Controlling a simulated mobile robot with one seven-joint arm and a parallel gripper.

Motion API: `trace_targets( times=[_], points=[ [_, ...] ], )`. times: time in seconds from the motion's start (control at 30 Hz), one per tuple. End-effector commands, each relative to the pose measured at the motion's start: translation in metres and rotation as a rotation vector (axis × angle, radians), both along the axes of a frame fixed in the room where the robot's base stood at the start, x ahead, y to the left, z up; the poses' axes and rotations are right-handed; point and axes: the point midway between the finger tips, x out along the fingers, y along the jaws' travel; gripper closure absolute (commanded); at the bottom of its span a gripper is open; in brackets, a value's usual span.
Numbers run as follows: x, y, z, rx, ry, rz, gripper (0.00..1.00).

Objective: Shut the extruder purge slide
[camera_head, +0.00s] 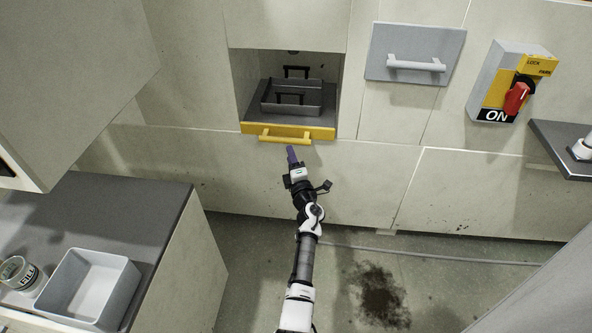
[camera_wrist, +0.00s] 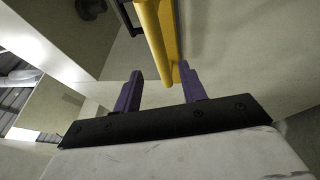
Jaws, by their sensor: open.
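The purge slide is a dark tray with a yellow front (camera_head: 318,131) in a square wall recess, standing partly out of it. Its yellow bar handle (camera_head: 285,138) faces me and also shows in the wrist view (camera_wrist: 153,35). A grey pan with black handles (camera_head: 291,97) sits on the slide. My gripper (camera_head: 291,150) is just below and in front of the handle. In the wrist view its two purple fingers (camera_wrist: 160,80) are apart and empty. The handle's near end appears between them, close to the right finger; I cannot tell whether they touch.
A grey panel with a white handle (camera_head: 416,53) is up to the right. Beside it is a switch box (camera_head: 497,85) with a red knob, marked ON. A counter (camera_head: 110,215) with a grey bin (camera_head: 88,287) stands at lower left. A dark shelf (camera_head: 560,150) juts out at right.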

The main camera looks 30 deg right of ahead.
Motion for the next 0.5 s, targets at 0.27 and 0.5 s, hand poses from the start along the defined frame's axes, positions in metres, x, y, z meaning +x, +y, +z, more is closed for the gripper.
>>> trace_targets(
  times=[0.27, 0.5],
  points=[
    [-0.046, 0.010, -0.008, 0.000, 0.000, 0.000, 0.59],
    [-0.058, 0.012, -0.011, 0.000, 0.000, 0.000, 0.59]
  ],
)
